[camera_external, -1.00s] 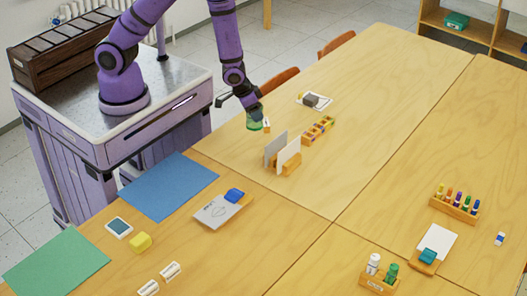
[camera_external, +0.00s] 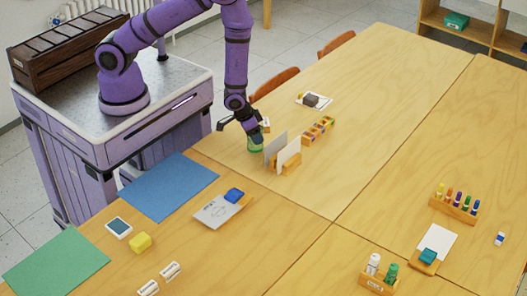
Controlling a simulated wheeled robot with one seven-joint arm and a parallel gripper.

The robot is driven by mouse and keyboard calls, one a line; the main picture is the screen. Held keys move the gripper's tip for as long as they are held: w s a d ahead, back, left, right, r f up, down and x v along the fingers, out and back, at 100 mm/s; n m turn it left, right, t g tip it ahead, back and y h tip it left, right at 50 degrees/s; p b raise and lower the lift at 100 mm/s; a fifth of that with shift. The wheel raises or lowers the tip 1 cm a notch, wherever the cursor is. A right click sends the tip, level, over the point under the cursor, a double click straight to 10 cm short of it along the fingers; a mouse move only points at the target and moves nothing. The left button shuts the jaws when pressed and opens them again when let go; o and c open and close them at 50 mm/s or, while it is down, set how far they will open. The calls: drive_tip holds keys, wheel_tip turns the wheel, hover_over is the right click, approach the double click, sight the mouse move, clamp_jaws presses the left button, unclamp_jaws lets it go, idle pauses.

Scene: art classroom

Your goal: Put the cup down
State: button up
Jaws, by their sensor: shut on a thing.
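The cup (camera_external: 255,146) is small and green. It is low at the table's left edge part, just left of the upright card holder, and my gripper partly covers it. My gripper (camera_external: 254,135) points down and is shut on the cup. The cup looks upright and at or very near the tabletop; I cannot tell whether its base touches the wood.
A wooden holder with upright cards (camera_external: 284,155) stands close to the right of the cup. A small block rack (camera_external: 319,130) is behind it. A blue sheet (camera_external: 168,187) and a paper with a blue block (camera_external: 217,211) lie nearer. The middle tabletop is clear.

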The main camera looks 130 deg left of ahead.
drive_tip(key=shift+f, duration=0.95)
drive_tip(key=shift+f, duration=0.1)
drive_tip(key=o, duration=0.9)
drive_tip(key=v, duration=1.2)
drive_tip(key=shift+w+r, duration=0.1)
drive_tip(key=shift+r, duration=0.15)
